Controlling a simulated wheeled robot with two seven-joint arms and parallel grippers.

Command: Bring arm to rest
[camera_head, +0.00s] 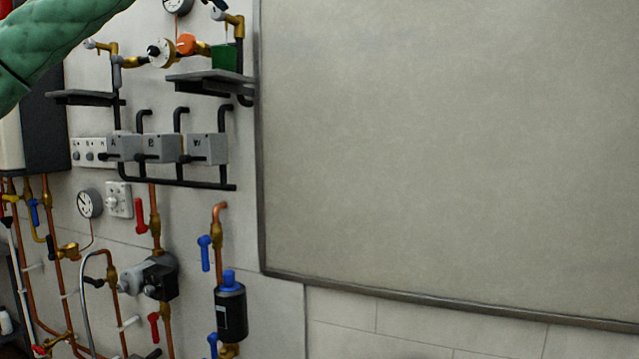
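Neither of my grippers shows in the head view. A green quilted, padded form (50,42) crosses the upper left corner, from the left edge up to the top edge. It looks like a covered arm link, but no fingers show on it. It hides part of the wall behind it. Whether any gripper holds something is out of sight.
The left wall carries copper pipes, valves, a round gauge (89,203), grey boxes (162,148), a black cylinder with a blue cap (231,312), and a dark shelf (208,80) with a green block (225,58). A large blank framed panel (450,140) fills the right.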

